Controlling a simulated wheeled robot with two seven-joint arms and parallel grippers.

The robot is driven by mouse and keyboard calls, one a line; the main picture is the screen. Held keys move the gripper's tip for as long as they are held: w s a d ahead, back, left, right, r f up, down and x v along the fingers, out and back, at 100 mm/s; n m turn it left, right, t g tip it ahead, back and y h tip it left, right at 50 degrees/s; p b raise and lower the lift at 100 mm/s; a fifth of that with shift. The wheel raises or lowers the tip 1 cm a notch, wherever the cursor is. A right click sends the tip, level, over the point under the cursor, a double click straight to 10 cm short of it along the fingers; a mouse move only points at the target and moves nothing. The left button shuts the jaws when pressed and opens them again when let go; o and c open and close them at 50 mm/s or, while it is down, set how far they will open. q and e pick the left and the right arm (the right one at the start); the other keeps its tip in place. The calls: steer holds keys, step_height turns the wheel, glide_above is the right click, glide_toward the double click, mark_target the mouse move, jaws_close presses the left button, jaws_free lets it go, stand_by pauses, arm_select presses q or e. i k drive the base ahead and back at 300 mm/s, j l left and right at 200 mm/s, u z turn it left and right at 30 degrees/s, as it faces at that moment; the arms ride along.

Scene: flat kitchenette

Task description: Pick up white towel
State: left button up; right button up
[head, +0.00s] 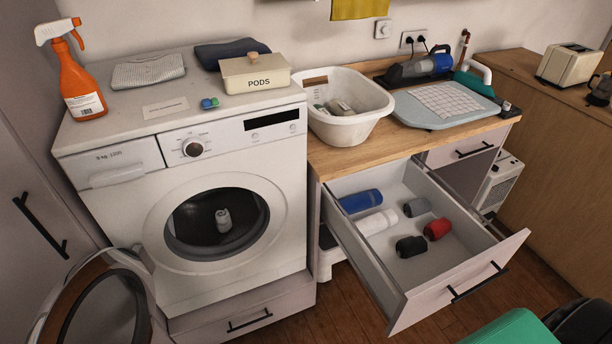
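A white rolled towel (376,222) lies in the open drawer (350,243) under the wooden counter, near the drawer's left wall. A blue roll (361,201) lies just behind it. Grey (416,207), red (437,229) and black (410,246) rolls lie to its right. Nothing covers the white towel. I see neither of my grippers in the head view.
A washing machine (285,200) stands left of the drawer, its round door (38,318) swung open and a small grey item (223,220) in its drum. A white basin (345,130) and ironing pad (410,115) stand on the counter above the drawer.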

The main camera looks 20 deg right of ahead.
mark_target(374, 224)
steer(key=z, duration=1.25)
